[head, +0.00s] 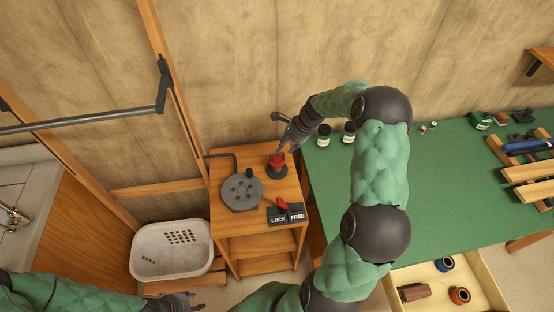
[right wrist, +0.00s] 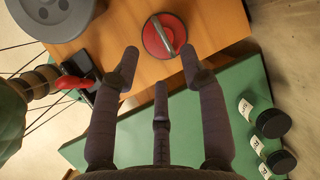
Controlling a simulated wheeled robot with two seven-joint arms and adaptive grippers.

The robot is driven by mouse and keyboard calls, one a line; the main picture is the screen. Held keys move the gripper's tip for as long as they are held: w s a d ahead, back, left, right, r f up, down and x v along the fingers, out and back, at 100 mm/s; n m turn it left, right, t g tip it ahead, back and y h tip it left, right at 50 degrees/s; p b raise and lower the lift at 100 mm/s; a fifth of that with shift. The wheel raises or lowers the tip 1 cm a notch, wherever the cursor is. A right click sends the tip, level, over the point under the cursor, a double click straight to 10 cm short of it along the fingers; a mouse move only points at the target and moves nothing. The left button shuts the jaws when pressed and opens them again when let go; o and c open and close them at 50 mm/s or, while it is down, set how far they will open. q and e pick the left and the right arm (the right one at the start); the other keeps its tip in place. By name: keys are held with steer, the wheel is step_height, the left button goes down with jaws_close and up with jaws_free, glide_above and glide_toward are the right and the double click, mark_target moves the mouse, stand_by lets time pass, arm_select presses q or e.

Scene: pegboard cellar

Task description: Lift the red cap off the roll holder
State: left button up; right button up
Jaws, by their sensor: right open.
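The red cap (head: 277,159) sits on a dark round base (head: 276,171) at the back right of a small wooden stand. In the right wrist view the cap (right wrist: 158,36) is a round red disc with a pale bar across its top. My right gripper (head: 286,146) is open, just right of and behind the cap in the head view. In the right wrist view its spread fingers (right wrist: 160,68) point toward the cap, with nothing between them; contact is not visible. My left gripper (head: 188,297) is at the bottom edge, small and partly cut off.
A grey disc with holes (head: 236,197) lies left of the cap on the stand (head: 220,160). A red lever (head: 282,204) stands by a LOCK/FREE plate (head: 287,218). A green table (head: 450,170) with dark jars (head: 324,140) is to the right; a white basket (head: 150,265) is at left.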

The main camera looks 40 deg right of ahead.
mark_target(279, 159)
steer(key=shift+b+x, duration=0.45)
steer(key=shift+x, duration=2.7)
steer(key=shift+d+r, duration=0.1)
jaws_close()
